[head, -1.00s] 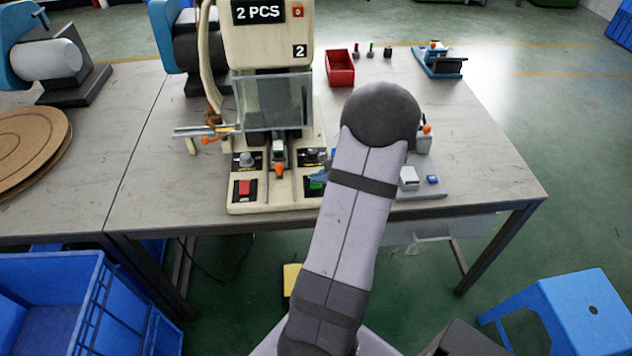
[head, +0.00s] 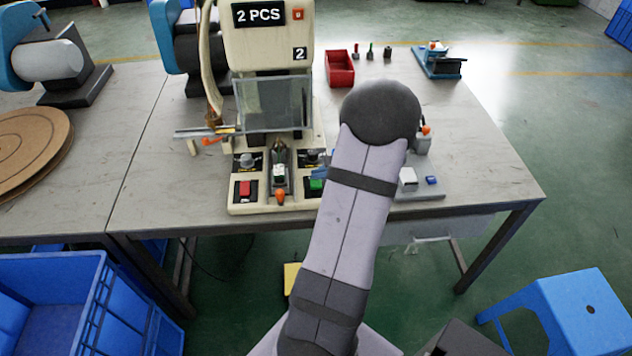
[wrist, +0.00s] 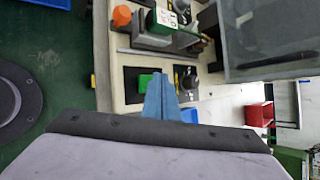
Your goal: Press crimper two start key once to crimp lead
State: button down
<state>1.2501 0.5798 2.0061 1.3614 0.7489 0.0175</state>
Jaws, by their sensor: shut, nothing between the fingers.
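Crimper two (head: 268,45) is the cream machine marked "2 PCS" and "2". Its green key (head: 316,185) is at the front right of its base, and it also shows in the wrist view (wrist: 145,80). My gripper (head: 320,173) has blue fingers that are shut and empty. They are right by the green key, seemingly just above it; in the wrist view the fingertips (wrist: 160,82) overlap its edge. I cannot tell whether they touch it. A slide with a green-and-white block (head: 279,172) and an orange end (head: 280,196) lies between the keys. The lead itself is not clear.
A red key (head: 245,189) is at the base's front left. A clear guard (head: 272,103) covers the crimping area. A red bin (head: 340,68) and a grey fixture (head: 408,180) are to the right. Bare table (head: 480,150) is free at far right.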

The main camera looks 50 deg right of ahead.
aim_at(320, 185)
jog(key=shift+r, duration=0.15)
jog(key=shift+r+p, duration=1.85)
jog(key=shift+r, duration=0.55)
jog(key=shift+f, duration=0.1)
jog(key=s+a+f+n+g+y, duration=0.2)
jog(key=s+a+f+n+g, duration=0.15)
jog(key=s+a+n, duration=0.5)
jog(key=s+a+f+n+g+y, duration=0.2)
jog(key=s+a+n+g, duration=0.3)
jog(key=a, duration=0.6)
jog(key=w+a+r+n+h, duration=0.1)
jog(key=w+a+r+n, duration=0.1)
jog(key=a+r+n, duration=0.2)
jog(key=w+a+r+n+h, duration=0.2)
jog(key=w+a+r+n, duration=0.1)
jog(key=a+n, duration=0.7)
jog(key=shift+w+a+r+g+h+p, duration=0.25)
jog(key=shift+a+r+g+h+p, duration=0.1)
jog(key=shift+a, duration=1.55)
